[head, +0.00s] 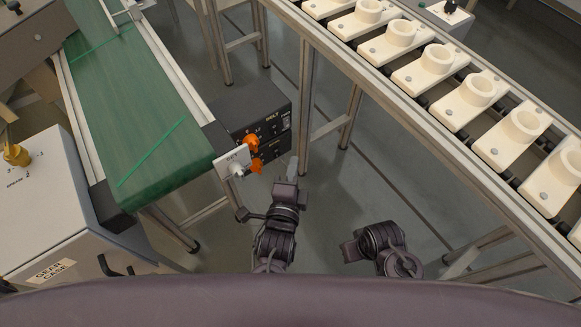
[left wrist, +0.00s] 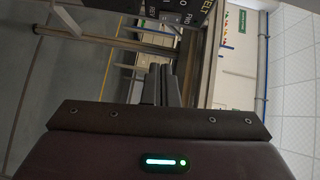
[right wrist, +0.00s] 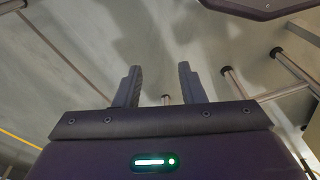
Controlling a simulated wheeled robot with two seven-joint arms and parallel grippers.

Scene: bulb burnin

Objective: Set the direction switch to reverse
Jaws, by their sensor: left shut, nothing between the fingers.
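The dark belt control box (head: 272,98) stands at the end of the green conveyor, with "BELT" lettering on its panel. A small light switch-like part (head: 286,121) shows at the panel's right side; its position is too small to read. In the left wrist view the panel (left wrist: 186,12) shows "FWD" and "REV" marks at the top. My left gripper (head: 292,166) is shut and empty, below and apart from the panel; its fingers (left wrist: 158,84) point toward the panel's lower edge. My right gripper (right wrist: 157,84) is open and empty, away from the box.
The green conveyor (head: 128,110) and a gear case (head: 50,215) stand at left. A rack of white bulb holders (head: 478,92) runs along the right. Floor between is open.

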